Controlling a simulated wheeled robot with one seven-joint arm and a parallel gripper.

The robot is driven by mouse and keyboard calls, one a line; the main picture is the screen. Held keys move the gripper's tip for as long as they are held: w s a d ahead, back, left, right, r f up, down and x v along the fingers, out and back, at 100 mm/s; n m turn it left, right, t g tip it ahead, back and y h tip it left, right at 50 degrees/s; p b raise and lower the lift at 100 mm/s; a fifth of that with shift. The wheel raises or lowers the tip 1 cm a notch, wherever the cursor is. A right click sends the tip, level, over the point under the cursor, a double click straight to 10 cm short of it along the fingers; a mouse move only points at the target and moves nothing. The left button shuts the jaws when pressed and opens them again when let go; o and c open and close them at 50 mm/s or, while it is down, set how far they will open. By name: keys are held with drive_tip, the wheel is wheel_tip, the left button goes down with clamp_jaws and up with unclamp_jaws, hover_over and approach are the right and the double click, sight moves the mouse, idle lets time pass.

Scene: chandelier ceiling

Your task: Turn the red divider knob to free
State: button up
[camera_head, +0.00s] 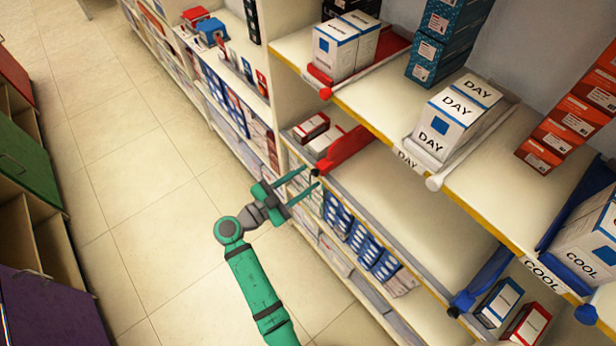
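A red divider (345,150) stands on the middle shelf, with a small dark knob (315,172) at its front end by the shelf edge. Another red divider (390,44) is on the upper shelf, with a round red knob (326,93) at its front. My gripper (313,177) is green, with two parallel fingers apart and pointing right. Its fingertips are at the front end of the middle-shelf divider, close around the dark knob. I cannot tell whether they touch it.
A blue divider (480,285) and small boxes (497,300) are at lower right. The middle shelf right of the red divider is bare. Open tiled floor (130,180) lies left.

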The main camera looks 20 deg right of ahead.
drive_tip(key=shift+w+d, duration=0.25)
drive_tip(key=shift+d, duration=0.45)
clamp_jaws()
